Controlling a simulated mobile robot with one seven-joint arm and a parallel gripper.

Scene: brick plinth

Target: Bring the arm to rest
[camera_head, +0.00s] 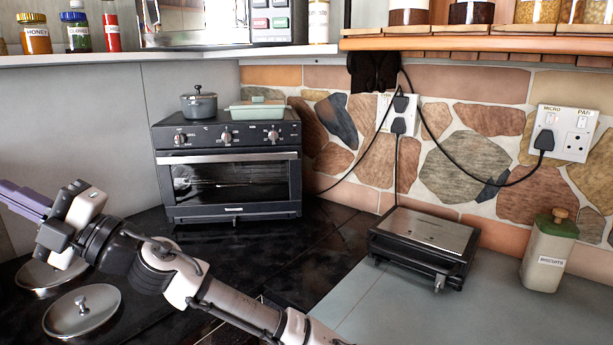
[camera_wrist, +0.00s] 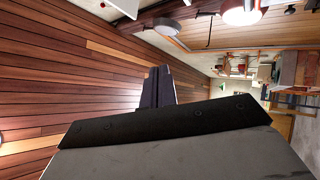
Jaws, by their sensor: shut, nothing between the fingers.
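My gripper (camera_head: 22,201) is at the left edge of the head view, raised above the dark counter and pointing left. Its purple-grey fingers are together with nothing between them. My arm reaches to it from the bottom middle of the view. In the wrist view my gripper's fingers (camera_wrist: 158,88) show as a dark closed pair in front of wooden boards. Below the gripper, two round metal lids lie on the counter: a nearer lid (camera_head: 82,311) and a farther lid (camera_head: 50,272), which my gripper's body partly covers.
A black oven (camera_head: 232,212) stands in the corner, bearing a small grey pot (camera_head: 199,106) and a pale green dish (camera_head: 257,110). A black grill (camera_head: 424,246) and a biscuit tin (camera_head: 548,254) stand to the right. A shelf (camera_head: 480,43) with jars runs above. The grey worktop (camera_head: 385,305) in front is clear.

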